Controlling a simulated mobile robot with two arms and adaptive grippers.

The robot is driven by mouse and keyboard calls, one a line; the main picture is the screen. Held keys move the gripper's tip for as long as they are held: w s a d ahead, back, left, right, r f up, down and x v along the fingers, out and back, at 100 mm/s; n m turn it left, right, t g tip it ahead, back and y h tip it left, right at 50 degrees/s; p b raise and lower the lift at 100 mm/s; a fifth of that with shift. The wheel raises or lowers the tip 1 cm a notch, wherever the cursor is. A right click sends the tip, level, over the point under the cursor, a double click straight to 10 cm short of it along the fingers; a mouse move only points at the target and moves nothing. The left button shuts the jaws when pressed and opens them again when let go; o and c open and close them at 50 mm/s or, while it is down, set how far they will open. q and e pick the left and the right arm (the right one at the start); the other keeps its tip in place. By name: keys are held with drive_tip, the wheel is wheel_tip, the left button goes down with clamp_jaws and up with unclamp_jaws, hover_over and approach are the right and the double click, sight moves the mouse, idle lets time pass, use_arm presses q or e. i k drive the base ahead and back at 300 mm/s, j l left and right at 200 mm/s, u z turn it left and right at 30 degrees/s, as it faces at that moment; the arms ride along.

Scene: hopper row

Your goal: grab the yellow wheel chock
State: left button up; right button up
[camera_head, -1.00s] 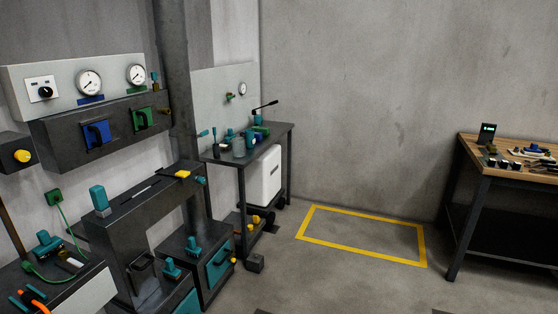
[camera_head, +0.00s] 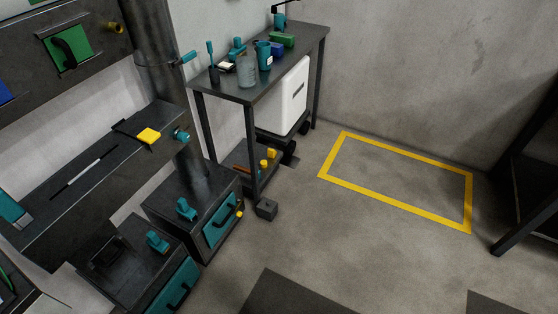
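Small yellow items (camera_head: 267,158) also sit low under the dark side table, partly in shadow. I cannot tell for certain which of these is the yellow wheel chock. Neither of my grippers shows in this view.
A yellow floor outline (camera_head: 395,188) encloses bare floor.

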sight(271, 153)
drive_tip(key=i+l+u, duration=0.1)
drive_tip(key=i, duration=0.25)
drive_tip(key=i+l+u, duration=0.15)
drive_tip(key=i+l, duration=1.05)
drive_tip(key=l, duration=0.15)
